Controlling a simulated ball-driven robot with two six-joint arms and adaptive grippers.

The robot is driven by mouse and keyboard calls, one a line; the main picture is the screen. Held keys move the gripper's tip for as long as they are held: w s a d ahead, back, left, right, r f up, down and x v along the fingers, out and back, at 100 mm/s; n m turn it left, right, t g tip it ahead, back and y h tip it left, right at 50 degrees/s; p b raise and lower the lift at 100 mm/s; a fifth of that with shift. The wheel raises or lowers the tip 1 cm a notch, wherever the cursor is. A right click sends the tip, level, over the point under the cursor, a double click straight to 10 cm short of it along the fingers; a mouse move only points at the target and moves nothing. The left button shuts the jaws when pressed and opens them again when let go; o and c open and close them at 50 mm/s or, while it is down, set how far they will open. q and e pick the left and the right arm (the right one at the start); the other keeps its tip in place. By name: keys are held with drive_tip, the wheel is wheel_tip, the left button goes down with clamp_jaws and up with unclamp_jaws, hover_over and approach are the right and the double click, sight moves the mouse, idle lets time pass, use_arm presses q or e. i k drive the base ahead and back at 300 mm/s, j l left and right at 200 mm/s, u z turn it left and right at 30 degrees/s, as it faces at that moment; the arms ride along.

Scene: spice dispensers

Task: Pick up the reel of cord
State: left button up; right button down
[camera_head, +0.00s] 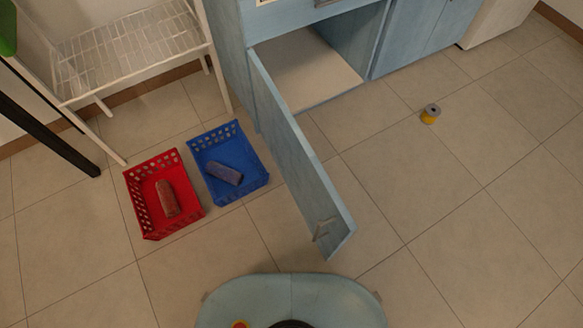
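The reel of cord (430,114) is a small spool with a grey top and a yellow-orange lower part. It stands on the tiled floor at the upper right of the head view, apart from other things. Neither of my grippers shows in this view, so nothing of their state can be seen.
An open blue cabinet door (300,160) juts into the middle. A red basket (150,222) and a blue basket (255,178) each hold one item on the floor at left. A white wire rack (130,52) stands behind. The floor around the reel is clear.

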sight(431, 112)
drive_tip(key=z, duration=1.2)
drive_tip(key=i+l, duration=0.1)
drive_tip(key=l, duration=0.25)
drive_tip(key=i+l+u, duration=0.1)
drive_tip(key=l, duration=0.3)
drive_tip(key=i+l+u, duration=0.15)
drive_tip(key=l, duration=0.15)
drive_tip(key=i+l+u, duration=0.1)
drive_tip(key=l, duration=0.25)
drive_tip(key=i+l+u, duration=0.25)
drive_tip(key=l, duration=0.45)
drive_tip(key=i+l+u, duration=0.15)
drive_tip(key=l, duration=0.2)
drive_tip(key=i+l+u, duration=0.1)
drive_tip(key=i+u, duration=0.15)
drive_tip(key=i, duration=0.25)
drive_tip(key=i+l+u, duration=0.3)
drive_tip(key=i, duration=0.15)
drive_tip(key=j, duration=0.05)
